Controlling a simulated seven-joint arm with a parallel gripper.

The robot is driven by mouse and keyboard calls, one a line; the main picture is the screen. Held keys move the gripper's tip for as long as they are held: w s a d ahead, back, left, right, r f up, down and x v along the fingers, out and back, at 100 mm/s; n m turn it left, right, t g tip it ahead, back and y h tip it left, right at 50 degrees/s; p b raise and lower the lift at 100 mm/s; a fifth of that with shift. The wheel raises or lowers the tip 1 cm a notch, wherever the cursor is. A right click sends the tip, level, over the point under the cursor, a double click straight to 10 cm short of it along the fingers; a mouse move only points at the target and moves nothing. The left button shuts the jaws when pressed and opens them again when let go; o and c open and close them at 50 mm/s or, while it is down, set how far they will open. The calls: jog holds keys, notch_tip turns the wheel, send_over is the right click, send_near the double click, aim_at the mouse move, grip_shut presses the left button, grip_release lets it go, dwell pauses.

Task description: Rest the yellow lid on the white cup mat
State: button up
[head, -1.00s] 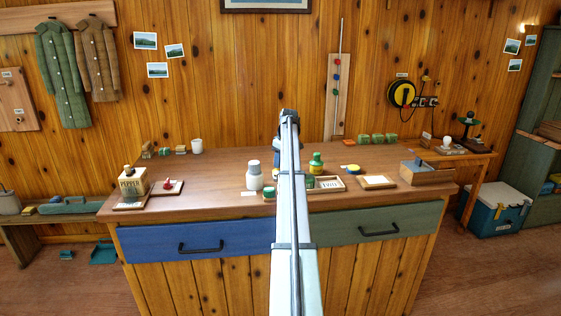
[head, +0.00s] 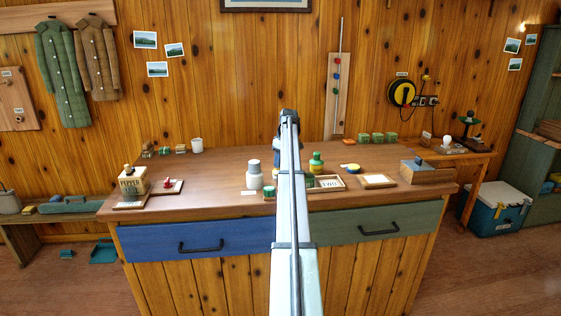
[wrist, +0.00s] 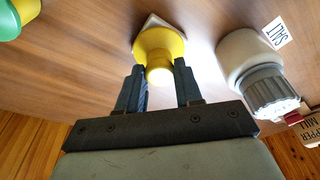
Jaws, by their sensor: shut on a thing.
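The yellow lid (wrist: 158,45) shows in the wrist view, a round disc with a knob. My gripper (wrist: 160,75) is shut on it by the knob, one dark finger on each side. A corner of the white cup mat (wrist: 151,21) shows behind the lid on the wooden top. The lid covers most of the mat, and I cannot tell whether the two touch. In the head view my arm hides the gripper and the mat.
A white salt jar with a grey cap (wrist: 252,66) stands close to the right of my gripper in the wrist view. The pepper mill (head: 132,183) is at left.

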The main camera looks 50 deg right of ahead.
jog(key=shift+f, duration=0.1)
jog(key=o, duration=1.7)
jog(key=shift+o, duration=0.2)
jog(key=v, duration=0.7)
jog(key=shift+w, duration=0.1)
dwell(0.5)
